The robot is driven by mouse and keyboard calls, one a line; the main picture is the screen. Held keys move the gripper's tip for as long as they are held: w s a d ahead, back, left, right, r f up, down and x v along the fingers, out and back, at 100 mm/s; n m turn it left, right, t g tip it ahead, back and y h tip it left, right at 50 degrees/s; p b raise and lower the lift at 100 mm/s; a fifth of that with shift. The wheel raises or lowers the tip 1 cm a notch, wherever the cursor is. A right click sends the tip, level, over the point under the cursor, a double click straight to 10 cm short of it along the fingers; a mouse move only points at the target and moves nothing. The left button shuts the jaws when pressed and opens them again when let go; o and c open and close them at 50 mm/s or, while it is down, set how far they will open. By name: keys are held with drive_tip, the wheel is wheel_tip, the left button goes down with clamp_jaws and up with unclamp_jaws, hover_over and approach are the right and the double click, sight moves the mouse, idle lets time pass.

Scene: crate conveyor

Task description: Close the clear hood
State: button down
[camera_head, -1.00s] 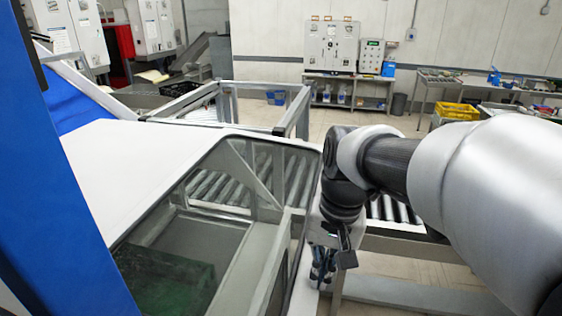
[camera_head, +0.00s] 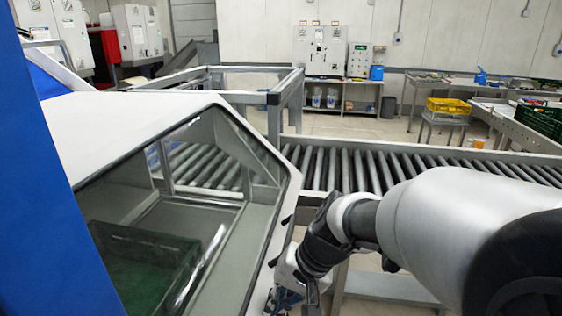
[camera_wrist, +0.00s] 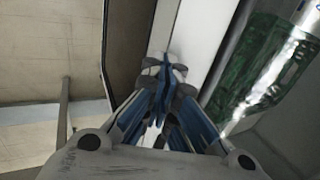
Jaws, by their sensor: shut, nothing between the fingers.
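The clear hood (camera_head: 165,115) fills the left of the head view, with a pale frame and transparent panels. A dark green crate (camera_head: 150,260) shows through its panel, and green also shows through it in the wrist view (camera_wrist: 272,85). My gripper (camera_head: 284,299) is low in the head view, beside the hood's right edge. In the wrist view, my gripper's blue fingers (camera_wrist: 167,72) are shut and empty. They lie over a pale frame strip at the hood's edge. I cannot tell whether they touch it.
A roller conveyor (camera_head: 425,168) runs behind my arm to the right. A grey metal frame (camera_head: 287,84) stands behind the hood. A yellow crate (camera_head: 448,106) stands at the back right. A blue panel (camera_head: 50,200) blocks the far left. Floor shows left of the fingers in the wrist view.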

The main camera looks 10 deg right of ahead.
drive_tip(key=w+a+f+b, duration=0.1)
drive_tip(key=a+f+b, duration=0.2)
drive_tip(key=a+f, duration=0.2)
drive_tip(key=shift+w+a+f, duration=0.15)
drive_tip(key=shift+w+f, duration=0.1)
drive_tip(key=shift+f, duration=0.35)
drive_tip(key=shift+s, duration=0.1)
